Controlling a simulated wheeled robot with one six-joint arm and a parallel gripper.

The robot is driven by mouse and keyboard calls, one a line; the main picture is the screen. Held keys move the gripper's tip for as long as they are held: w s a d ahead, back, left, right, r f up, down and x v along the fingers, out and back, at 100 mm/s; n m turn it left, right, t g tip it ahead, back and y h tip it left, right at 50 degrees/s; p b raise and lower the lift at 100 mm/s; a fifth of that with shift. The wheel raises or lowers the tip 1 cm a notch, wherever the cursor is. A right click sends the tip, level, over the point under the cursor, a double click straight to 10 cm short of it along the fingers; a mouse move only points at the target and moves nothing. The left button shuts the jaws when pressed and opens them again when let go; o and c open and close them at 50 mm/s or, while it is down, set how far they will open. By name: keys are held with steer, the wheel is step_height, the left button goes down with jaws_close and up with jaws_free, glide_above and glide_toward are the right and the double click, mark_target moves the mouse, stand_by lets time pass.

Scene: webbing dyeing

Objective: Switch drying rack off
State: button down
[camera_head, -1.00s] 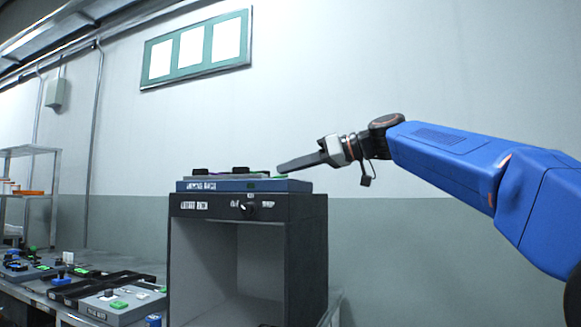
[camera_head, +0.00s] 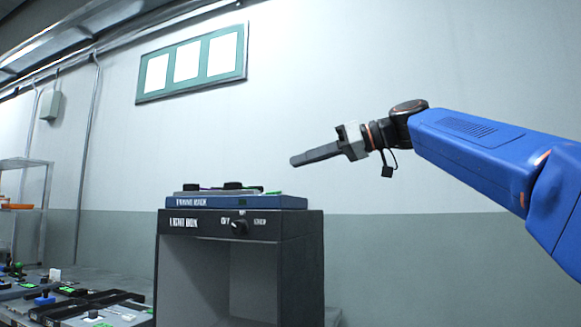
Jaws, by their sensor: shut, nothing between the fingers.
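The drying rack (camera_head: 238,203) is a flat blue-fronted unit with a grey top. Its front label is blurred but seems to end in "RACK". Two dark knobs or pads (camera_head: 233,185) and a green part (camera_head: 272,193) show on its top, seen almost edge-on. I cannot tell the switch's state. My gripper (camera_head: 293,161) is shut and empty. It points left, above the rack's right end and clear of it.
The rack lies on a black open-fronted light box (camera_head: 310,250) with a front knob (camera_head: 240,226). A table at lower left holds several control panels (camera_head: 95,315). A shelf (camera_head: 22,206) stands at far left. The air right of the box is free.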

steer(key=shift+v, duration=2.1)
steer(key=shift+s, duration=0.1)
